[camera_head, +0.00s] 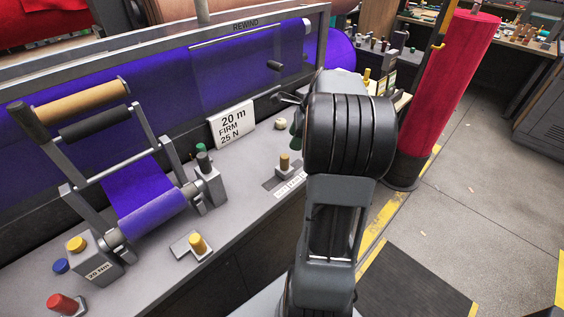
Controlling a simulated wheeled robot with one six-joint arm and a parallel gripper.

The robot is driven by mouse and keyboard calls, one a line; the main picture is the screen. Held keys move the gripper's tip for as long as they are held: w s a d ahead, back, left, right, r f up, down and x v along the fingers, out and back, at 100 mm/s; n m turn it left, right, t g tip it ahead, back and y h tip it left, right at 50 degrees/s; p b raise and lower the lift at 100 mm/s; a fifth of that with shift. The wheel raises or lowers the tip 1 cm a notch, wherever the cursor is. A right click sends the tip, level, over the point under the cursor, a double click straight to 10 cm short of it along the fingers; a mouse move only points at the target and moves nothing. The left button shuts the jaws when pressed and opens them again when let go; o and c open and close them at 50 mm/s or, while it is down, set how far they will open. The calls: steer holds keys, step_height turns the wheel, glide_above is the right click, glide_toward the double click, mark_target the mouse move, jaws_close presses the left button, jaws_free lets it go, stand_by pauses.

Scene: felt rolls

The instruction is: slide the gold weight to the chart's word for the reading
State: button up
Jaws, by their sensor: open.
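A small gold-brown weight (284,162) stands upright on a dark plate on the grey bench, left of my arm. White labels (290,185) lie along the plate's front edge; their words are too small to read, and my arm may hide part of the row. A white card (231,124) behind it reads "20 m FIRM 25 N". Another gold cylinder (197,243) stands on a small grey plate nearer the front. My gripper (292,106) is mostly hidden by my black wrist; only dark parts show at its left, apart from the weight.
A purple felt roll (145,205) sits in a lever frame at left. A tall red roll (455,85) stands at right. Open floor lies beyond it.

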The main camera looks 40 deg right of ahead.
mark_target(285, 156)
steer(key=x, duration=1)
steer(key=shift+a+f, duration=0.1)
steer(key=shift+f, duration=0.15)
jaws_close()
